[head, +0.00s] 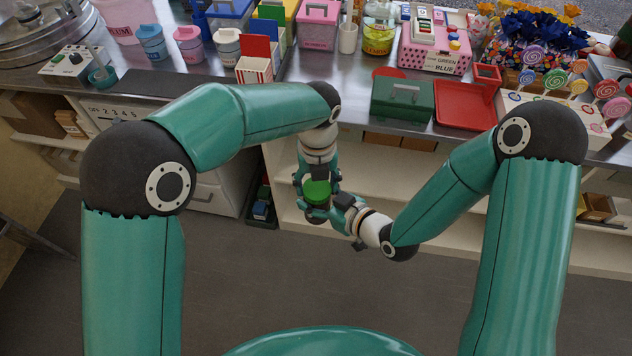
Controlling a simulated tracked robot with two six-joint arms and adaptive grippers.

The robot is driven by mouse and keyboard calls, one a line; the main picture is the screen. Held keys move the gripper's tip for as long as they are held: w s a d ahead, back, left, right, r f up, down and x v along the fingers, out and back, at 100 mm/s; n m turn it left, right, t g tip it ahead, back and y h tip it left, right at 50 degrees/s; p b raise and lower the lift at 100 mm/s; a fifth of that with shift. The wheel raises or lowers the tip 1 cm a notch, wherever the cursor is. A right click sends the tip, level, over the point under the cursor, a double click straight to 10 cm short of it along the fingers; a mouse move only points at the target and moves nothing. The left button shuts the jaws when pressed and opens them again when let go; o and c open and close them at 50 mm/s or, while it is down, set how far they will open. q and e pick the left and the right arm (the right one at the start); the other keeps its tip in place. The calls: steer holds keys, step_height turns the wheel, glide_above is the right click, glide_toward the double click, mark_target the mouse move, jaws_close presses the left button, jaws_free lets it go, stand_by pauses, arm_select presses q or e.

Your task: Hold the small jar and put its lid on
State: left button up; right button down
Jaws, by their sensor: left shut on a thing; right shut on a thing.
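My two grippers meet in front of the counter, over the floor. My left gripper (317,180) reaches down from above, its fingers on either side of a round bright green lid (317,191). It is shut on the lid. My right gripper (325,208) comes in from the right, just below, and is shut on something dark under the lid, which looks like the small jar. The jar is almost wholly hidden by the lid and the fingers. I cannot tell whether the lid touches the jar's rim.
The metal counter (190,84) behind holds a green box (402,99), a red tray (464,104), a striped carton (254,70), lidded cups and a lollipop stand (553,112). Shelves lie below it. The floor (300,290) in front is clear.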

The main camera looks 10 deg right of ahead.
arm_select(q)
steer(key=m, duration=0.5)
steer(key=shift+w+m, duration=0.15)
steer(key=shift+m, duration=0.15)
steer(key=o, duration=0.7)
steer(key=shift+o, duration=0.2)
steer(key=shift+r, duration=2.25)
